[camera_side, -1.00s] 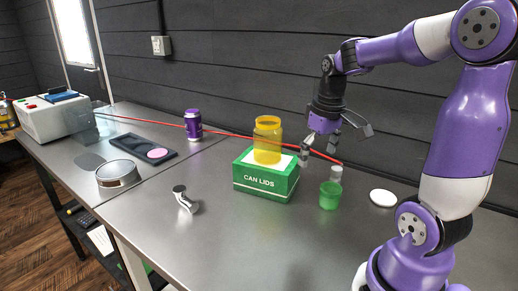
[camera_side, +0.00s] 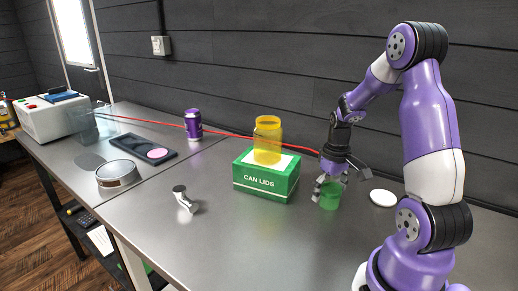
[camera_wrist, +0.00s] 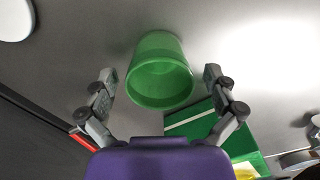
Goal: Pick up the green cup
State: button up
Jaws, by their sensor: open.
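The green cup (camera_side: 330,196) is translucent and stands upright on the metal table, to the right of the green box. In the wrist view the cup (camera_wrist: 160,72) shows its open mouth, between the tips of my two fingers. My gripper (camera_side: 329,186) is over the cup, pointing down, with a finger on the near left side of it. In the wrist view my gripper (camera_wrist: 160,78) is open, with a gap between each finger and the cup. The cup's upper part is partly hidden by the gripper in the side view.
A green "CAN LIDS" box (camera_side: 262,184) stands close to the left, with a yellow translucent jar (camera_side: 267,140) on top. A white disc (camera_side: 383,198) lies to the right. Table front is clear.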

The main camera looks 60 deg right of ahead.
jog(key=shift+f, duration=0.15)
jog(key=c, duration=1.3)
jog(key=shift+o, duration=0.2)
